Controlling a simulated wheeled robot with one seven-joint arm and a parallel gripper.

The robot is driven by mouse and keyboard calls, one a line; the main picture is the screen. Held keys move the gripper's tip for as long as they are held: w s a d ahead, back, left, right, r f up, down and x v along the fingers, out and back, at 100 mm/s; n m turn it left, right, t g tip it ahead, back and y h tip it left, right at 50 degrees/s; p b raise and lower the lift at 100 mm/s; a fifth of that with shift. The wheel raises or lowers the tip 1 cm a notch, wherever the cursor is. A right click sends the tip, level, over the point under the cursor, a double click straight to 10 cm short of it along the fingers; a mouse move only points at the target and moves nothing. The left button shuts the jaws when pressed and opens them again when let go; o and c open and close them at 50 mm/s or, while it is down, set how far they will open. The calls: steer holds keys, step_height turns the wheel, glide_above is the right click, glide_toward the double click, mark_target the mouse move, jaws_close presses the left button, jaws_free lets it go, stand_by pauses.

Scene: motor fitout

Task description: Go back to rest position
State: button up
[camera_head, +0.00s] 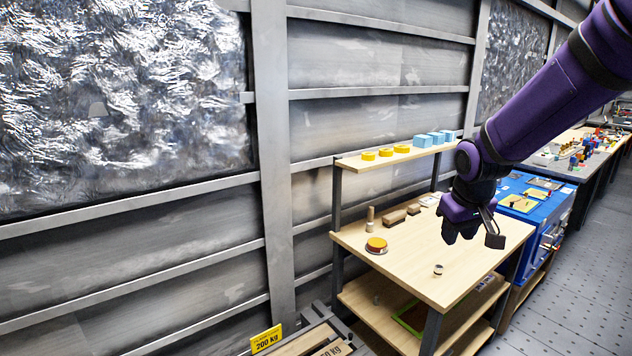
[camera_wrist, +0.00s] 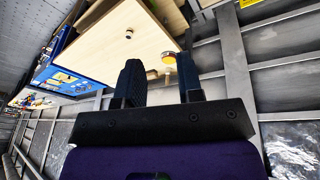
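My gripper (camera_head: 462,232) hangs from my purple arm above the right part of the wooden workbench (camera_head: 440,290) in the head view. In the wrist view its two dark fingers stand apart, with nothing held between them, so my gripper (camera_wrist: 159,75) is open and empty. A small round metal part (camera_head: 438,269) lies on the benchtop, apart from the gripper. A yellow-orange round piece (camera_head: 376,244) sits on a dark base at the bench's left; it also shows in the wrist view (camera_wrist: 168,57).
A raised shelf (camera_head: 350,163) at the back holds yellow discs (camera_head: 385,152) and light blue blocks (camera_head: 423,140). Brown blocks (camera_head: 395,216) lie on the bench. A blue cabinet (camera_head: 556,205) stands to the right. Grey floor (camera_head: 585,280) is open at the right; a metal wall stands behind.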

steer(key=s+r+m+t, duration=0.1)
steer(key=s+r, duration=0.5)
steer(key=s, duration=0.7)
steer(key=s+d+r+m, duration=0.1)
steer(key=s+r, duration=0.5)
steer(key=s, duration=0.7)
steer(key=shift+s+r+t+y, duration=0.2)
steer(key=shift+s+t+y, duration=0.1)
steer(key=shift+s+t, duration=0.1)
steer(key=shift+d, duration=0.1)
